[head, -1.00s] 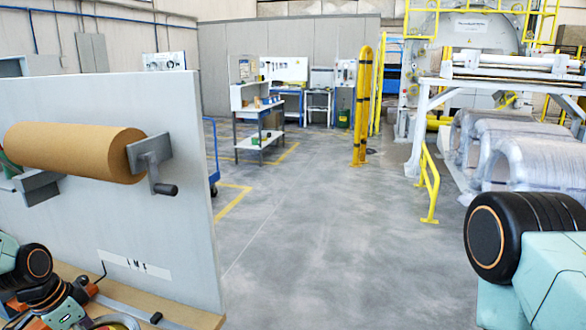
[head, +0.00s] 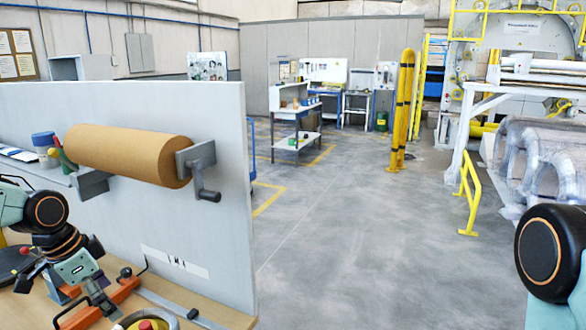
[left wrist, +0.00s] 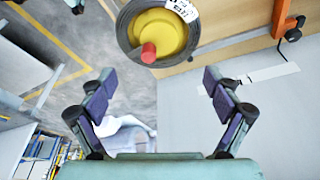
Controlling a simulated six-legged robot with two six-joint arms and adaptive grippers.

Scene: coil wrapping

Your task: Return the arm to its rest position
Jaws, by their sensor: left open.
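My left gripper (head: 62,290) is low at the left in the head view, over the wooden bench top (head: 225,318), partly confused with tools behind it. In the left wrist view its two fingers (left wrist: 160,108) stand wide apart with nothing between them. A round dispenser with a yellow core and red knob (left wrist: 165,35) lies beyond the fingertips, apart from them. It is partly cut off at the bottom of the head view (head: 146,324). Of my right arm only a black joint and a teal link show at the right edge; its gripper is out of view.
A grey upright panel (head: 215,245) stands behind the bench, with a brown paper roll (head: 125,155) and crank (head: 205,188) on it. An orange-handled tool (head: 85,318) lies on the bench near the gripper. Open floor (head: 350,240) lies right of the panel, before a yellow rail (head: 468,195).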

